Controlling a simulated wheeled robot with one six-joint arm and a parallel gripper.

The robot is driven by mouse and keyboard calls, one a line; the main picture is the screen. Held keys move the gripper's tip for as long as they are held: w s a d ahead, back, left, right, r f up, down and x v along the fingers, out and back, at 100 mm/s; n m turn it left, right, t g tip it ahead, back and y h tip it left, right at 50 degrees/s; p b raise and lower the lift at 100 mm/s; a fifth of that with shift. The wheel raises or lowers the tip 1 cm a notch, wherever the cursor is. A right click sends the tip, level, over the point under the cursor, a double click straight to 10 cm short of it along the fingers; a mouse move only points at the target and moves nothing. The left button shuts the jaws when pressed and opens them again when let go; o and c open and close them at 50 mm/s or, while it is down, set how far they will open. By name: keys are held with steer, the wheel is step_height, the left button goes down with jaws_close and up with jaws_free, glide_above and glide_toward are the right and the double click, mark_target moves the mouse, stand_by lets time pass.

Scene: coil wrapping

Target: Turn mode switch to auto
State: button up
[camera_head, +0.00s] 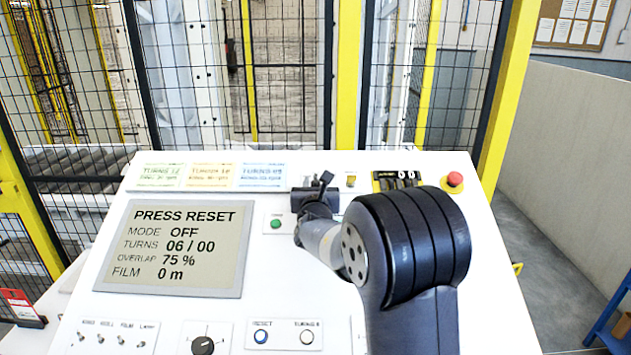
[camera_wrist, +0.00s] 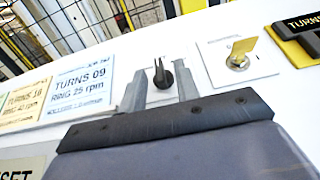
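A white control panel (camera_head: 200,193) carries a display (camera_head: 175,248) reading "PRESS RESET", "MODE OFF", "TURNS 06 / 00", "OVERLAP 75 %" and "FILM 0 m". In the wrist view, a small black lever switch (camera_wrist: 159,72) stands on the panel between the two grey fingers of my gripper (camera_wrist: 160,84). The fingers are apart, with a visible gap on each side of the lever. I cannot read this switch's label. In the head view, my gripper (camera_head: 315,190) is over the upper middle of the panel and partly hides that area.
Turn cards (camera_head: 208,176) line the top. A black rotary knob (camera_head: 202,346) sits below.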

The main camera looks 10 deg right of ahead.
steer(key=shift+w, duration=0.1)
steer(key=shift+c, duration=0.2)
jaws_close()
steer(key=shift+a+m+h, duration=0.15)
steer(key=shift+m+h, duration=0.45)
steer(key=shift+h, duration=0.2)
steer(key=m+g+h, duration=0.1)
steer(key=m, duration=0.1)
steer(key=m+g+h+p, duration=0.1)
steer(key=m+h, duration=0.1)
steer(key=m+g+h+p, duration=0.1)
steer(key=m+h, duration=0.1)
steer(key=shift+w+a+r, duration=0.1)
steer(key=shift+w+a, duration=0.15)
steer(key=shift+a, duration=0.15)
steer(key=shift+w+a+m+g+h+p, duration=0.15)
steer(key=shift+m+g+h+p, duration=0.85)
steer(key=shift+m+g+h, duration=0.7)
steer(key=shift+m+g, duration=0.6)
steer(key=shift+o, duration=0.2)
jaws_free()
